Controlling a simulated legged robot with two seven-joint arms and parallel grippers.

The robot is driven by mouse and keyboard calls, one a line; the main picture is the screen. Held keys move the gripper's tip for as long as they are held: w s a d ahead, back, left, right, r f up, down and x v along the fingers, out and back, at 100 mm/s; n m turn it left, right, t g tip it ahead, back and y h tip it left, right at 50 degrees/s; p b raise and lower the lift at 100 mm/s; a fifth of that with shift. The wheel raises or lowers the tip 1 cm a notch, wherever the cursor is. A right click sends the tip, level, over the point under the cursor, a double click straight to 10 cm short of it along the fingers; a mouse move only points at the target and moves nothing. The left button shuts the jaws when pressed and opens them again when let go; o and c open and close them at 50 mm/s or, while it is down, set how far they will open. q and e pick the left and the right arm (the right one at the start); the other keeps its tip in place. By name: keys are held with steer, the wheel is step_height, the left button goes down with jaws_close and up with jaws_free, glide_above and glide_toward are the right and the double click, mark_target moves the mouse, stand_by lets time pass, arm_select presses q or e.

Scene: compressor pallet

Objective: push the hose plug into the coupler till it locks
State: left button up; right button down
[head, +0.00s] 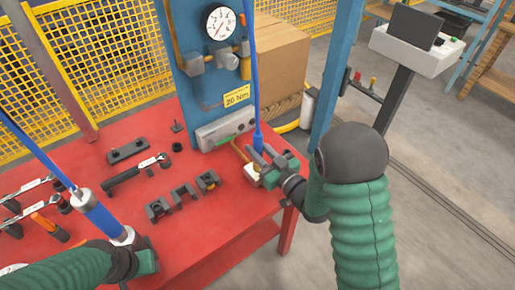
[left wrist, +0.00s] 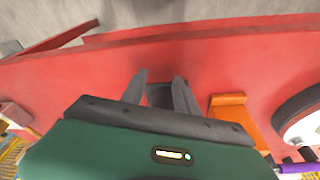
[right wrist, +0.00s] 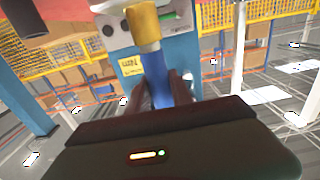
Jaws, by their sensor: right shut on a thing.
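A blue hose (head: 251,75) hangs from above, its thicker blue end (head: 258,138) at my right gripper (head: 266,158). In the right wrist view the gripper (right wrist: 167,92) is shut on this blue end (right wrist: 155,78), with a brass-coloured collar (right wrist: 144,27) beyond the fingers. A pale fitting (right wrist: 108,5) shows at the top edge, by the collar; whether they touch is unclear.
The red table (head: 215,235) holds dark clamp blocks (head: 183,195), a ratchet (head: 135,174) and other hand tools. A blue panel with a gauge (head: 221,23) and grey manifold (head: 224,130) stands behind. A blue driver (head: 98,212) hangs close to my left arm.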

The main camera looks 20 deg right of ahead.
arm_select(q)
steer(key=shift+f, duration=0.1)
arm_select(e)
steer(key=shift+f, duration=0.15)
steer(key=c, duration=1.1)
jaws_free()
arm_select(q)
steer(key=shift+f, duration=0.15)
arm_select(e)
steer(key=v, duration=0.5)
steer(key=shift+s+d, duration=0.2)
steer(key=shift+s, duration=0.15)
arm_select(q)
steer(key=w+p+v, duration=0.2)
steer(key=p+v, duration=0.8)
steer(key=shift+r, duration=0.5)
arm_select(e)
steer(key=v, duration=1.1)
arm_select(q)
steer(key=shift+w+f, duration=0.1)
